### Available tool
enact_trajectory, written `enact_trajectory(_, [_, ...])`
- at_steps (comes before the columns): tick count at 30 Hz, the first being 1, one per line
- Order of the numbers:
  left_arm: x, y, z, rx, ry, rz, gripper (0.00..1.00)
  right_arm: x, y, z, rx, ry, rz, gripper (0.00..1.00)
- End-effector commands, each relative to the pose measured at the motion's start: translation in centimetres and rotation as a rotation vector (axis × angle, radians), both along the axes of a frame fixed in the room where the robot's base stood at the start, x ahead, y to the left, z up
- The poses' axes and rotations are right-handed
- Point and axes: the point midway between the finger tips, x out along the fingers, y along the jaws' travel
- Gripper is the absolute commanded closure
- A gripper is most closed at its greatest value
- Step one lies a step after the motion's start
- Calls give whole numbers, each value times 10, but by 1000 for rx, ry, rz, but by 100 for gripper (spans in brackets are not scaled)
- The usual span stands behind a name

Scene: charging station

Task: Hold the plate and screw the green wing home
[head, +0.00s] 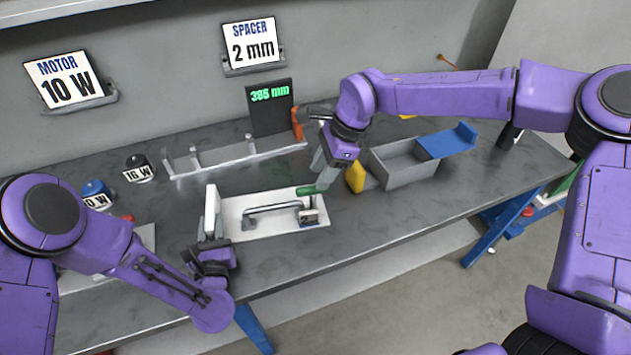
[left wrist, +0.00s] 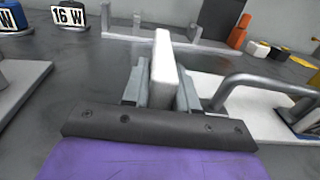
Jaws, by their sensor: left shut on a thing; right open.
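The white plate (head: 262,230) lies flat on the grey bench and carries a grey bar handle (head: 270,208). A white upright block (head: 211,202) stands at its left end. My left gripper (head: 212,232) is shut on this upright; the left wrist view shows the upright (left wrist: 165,65) between the fingers. The green wing (head: 309,190) is at the plate's right end, above a small dark-and-white block (head: 309,216). My right gripper (head: 325,178) is open, pointing down just beside the wing's right end. Whether it touches the wing is unclear.
Behind stand a grey slotted rail (head: 235,157) and a display reading 385 mm (head: 270,108). A grey bin with a blue flap (head: 447,141) and a yellow block (head: 356,177) are to the right. Bench is clear front right.

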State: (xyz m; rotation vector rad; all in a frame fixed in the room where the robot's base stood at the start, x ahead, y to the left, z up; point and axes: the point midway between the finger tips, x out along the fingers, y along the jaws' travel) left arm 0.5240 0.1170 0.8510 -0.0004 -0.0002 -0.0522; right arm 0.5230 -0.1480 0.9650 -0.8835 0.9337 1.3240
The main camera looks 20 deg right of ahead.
Motion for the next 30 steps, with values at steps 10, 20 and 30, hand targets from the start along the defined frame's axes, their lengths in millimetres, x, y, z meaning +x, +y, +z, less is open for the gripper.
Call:
enact_trajectory(10, [0,0,0,1,0,0,100,1,16,-36,0,0,1,55])
enact_trajectory(20, [0,0,0,1,0,0,100,1,16,-36,0,-1,2,98])
enact_trajectory(30, [0,0,0,1,0,0,100,1,15,-36,-1,-1,-21,100])
